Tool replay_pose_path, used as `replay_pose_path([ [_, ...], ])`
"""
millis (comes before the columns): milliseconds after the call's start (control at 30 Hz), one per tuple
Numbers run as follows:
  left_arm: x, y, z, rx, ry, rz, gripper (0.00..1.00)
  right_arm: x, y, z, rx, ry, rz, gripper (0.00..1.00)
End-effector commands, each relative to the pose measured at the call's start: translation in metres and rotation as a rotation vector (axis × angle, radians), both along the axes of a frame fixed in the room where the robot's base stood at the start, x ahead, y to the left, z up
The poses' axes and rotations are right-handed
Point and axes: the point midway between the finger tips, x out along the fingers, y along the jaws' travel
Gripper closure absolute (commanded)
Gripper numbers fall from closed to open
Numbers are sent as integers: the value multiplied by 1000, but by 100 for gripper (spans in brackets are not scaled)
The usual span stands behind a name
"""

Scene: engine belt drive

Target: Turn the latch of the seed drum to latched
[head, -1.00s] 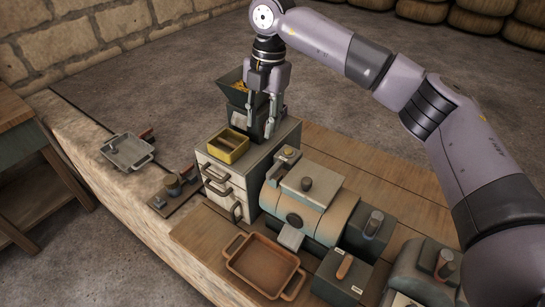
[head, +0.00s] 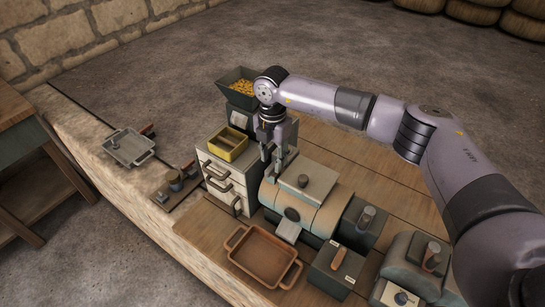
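My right gripper (head: 272,168) points down at the drum's back-left corner, beside the lid plate. Its two fingers look apart. The small brass-topped latch at that corner is hidden by the fingers, so its position and any contact cannot be told. My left gripper is not in view.
A brown pan (head: 261,257) lies in front of the drum. A switch box (head: 337,270) and motor housings (head: 412,262) stand to the right.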

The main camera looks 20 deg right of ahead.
Motion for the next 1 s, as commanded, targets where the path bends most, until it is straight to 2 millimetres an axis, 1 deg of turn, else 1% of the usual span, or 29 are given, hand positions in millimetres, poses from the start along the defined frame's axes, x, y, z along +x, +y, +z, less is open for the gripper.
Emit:
replay_pose_path([
  [33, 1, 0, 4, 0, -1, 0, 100, 0, 0, -6, 0, 2, -2, 66],
  [200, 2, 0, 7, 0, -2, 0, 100, 0, 0, -20, 0, 1, -1, 66],
  [300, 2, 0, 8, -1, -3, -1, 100, 0, 0, -24, 0, 0, -1, 66],
  [533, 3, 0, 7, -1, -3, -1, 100, 0, 0, -24, 1, -1, 0, 66],
  [1000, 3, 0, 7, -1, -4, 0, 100, 0, 0, -23, 1, -1, -1, 98],
])
